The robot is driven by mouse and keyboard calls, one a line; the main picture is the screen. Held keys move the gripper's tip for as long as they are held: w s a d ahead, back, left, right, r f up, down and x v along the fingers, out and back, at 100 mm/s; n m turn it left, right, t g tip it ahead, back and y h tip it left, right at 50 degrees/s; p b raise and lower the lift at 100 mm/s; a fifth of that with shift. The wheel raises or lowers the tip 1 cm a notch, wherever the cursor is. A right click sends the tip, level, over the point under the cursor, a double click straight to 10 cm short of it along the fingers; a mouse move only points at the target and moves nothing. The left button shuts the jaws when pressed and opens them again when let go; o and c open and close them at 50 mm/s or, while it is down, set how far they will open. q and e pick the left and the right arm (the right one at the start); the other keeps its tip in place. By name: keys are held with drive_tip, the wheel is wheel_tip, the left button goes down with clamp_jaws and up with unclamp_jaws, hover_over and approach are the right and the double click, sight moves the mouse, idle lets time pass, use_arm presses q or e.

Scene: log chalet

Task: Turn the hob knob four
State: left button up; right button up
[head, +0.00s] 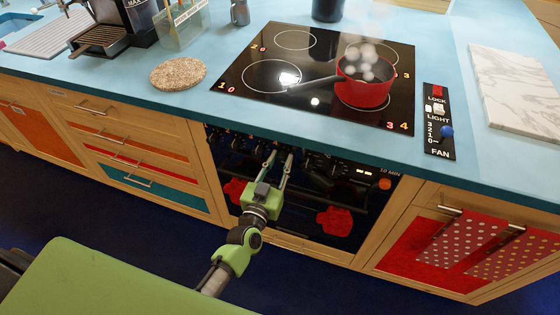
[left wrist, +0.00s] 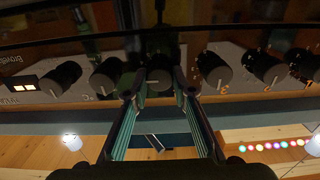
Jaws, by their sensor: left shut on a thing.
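A row of dark knobs runs along the oven's front panel. In the left wrist view, my left gripper (left wrist: 158,92) is shut on one knob (left wrist: 158,78), with a fingertip at each side. A pale pointer line shows on its face; I cannot read its number. In the head view, my left gripper (head: 279,157) reaches up to the panel and hides much of that knob. The black glass hob (head: 250,98) shows lit digits, with 3 and 4 at its front right corner. A red pan (head: 362,92) steams at the right of the hob. My right gripper is not in view.
Other knobs (left wrist: 105,75) (left wrist: 213,70) stand close on both sides of the held one. Spotted towels (head: 462,243) hang on the right cabinet.

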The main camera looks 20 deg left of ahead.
use_arm(q)
drive_tip(key=shift+n, duration=0.3)
drive_tip(key=n, duration=0.3)
drive_tip(key=shift+n, duration=0.3)
drive_tip(key=n, duration=0.4)
drive_tip(key=shift+a+f+n, duration=0.1)
drive_tip(key=shift+n, duration=0.2)
drive_tip(key=n+b, duration=0.1)
drive_tip(key=n, duration=0.3)
drive_tip(key=n+b, duration=0.1)
drive_tip(key=n, duration=0.4)
drive_tip(key=shift+f+b, duration=0.1)
drive_tip(key=shift+b, duration=0.2)
drive_tip(key=o, duration=1.1)
